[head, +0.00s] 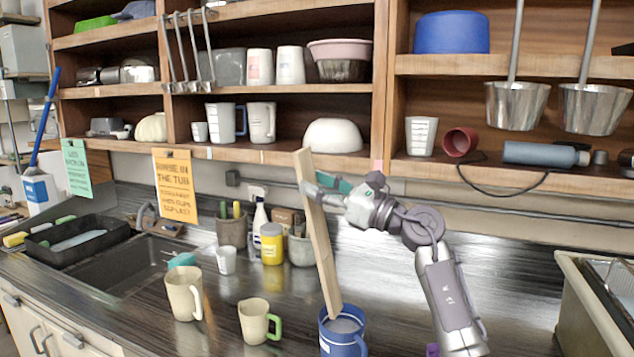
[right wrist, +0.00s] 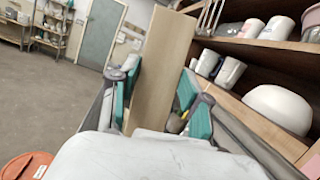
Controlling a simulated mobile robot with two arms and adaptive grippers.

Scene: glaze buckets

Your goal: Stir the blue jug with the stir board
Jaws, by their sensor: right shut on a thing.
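The blue jug (head: 343,333) stands on the dark counter at the bottom of the head view, with pale liquid inside. The stir board (head: 322,235) is a long, flat wooden strip, tilted slightly, its upper end leaning left. Its lower end is at the jug's mouth, at the left of the opening; I cannot tell how deep it reaches. My right gripper (head: 325,188) is shut on the upper part of the board. In the right wrist view the board (right wrist: 160,70) stands between the teal finger pads. My left gripper is not in view.
A cream jug (head: 184,294) and a smaller cream jug with a green handle (head: 258,321) stand left of the blue jug. A yellow jar (head: 272,243) and pots stand behind. A sink (head: 130,265) is at left, a pale bin (head: 588,310) at right. Shelves overhang the counter.

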